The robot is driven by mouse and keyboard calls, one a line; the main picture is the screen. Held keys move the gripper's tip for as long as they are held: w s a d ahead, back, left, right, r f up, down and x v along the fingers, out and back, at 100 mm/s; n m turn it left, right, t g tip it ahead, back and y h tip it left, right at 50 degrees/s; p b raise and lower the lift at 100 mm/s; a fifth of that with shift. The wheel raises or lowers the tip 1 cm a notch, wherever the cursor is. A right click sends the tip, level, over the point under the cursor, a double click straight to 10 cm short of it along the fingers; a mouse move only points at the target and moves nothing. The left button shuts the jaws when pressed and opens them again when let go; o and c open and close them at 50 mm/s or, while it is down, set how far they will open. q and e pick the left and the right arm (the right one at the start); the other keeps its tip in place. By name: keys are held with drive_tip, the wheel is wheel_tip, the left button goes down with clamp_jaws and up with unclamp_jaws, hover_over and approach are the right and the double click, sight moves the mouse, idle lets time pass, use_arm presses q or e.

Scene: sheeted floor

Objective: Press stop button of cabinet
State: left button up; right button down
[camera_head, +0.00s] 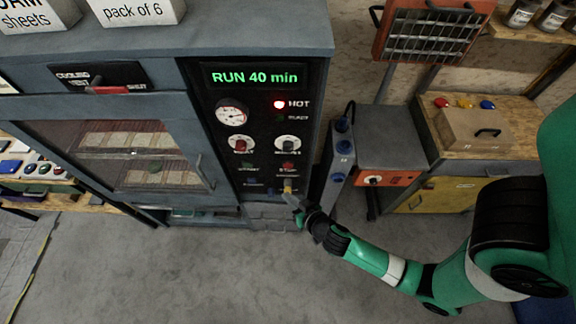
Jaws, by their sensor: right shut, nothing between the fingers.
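The cabinet (150,55) is a large blue-grey unit with a black control panel (222,170) on its right side. Its display (255,77) reads "RUN 40 min" in green, and the red light beside "HOT" is lit. Two knobs sit mid-panel. My left gripper is not in view.
A socket post (336,170) stands just right of the panel, close to my right wrist. Beyond it are a grey stand with a heater (432,35) and a wooden bench with a box (475,130). The grey floor (190,275) in front is clear.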

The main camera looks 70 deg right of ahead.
sight(288, 166)
drive_tip(key=w+d+p, duration=0.2)
drive_tip(key=d+p, duration=0.5)
drive_tip(key=shift+w+d, duration=0.3)
drive_tip(key=shift+d, duration=0.1)
idle(1.6)
drive_tip(key=shift+w+d+p, duration=0.15)
drive_tip(key=shift+d+p, duration=0.2)
drive_tip(key=shift+p, duration=0.05)
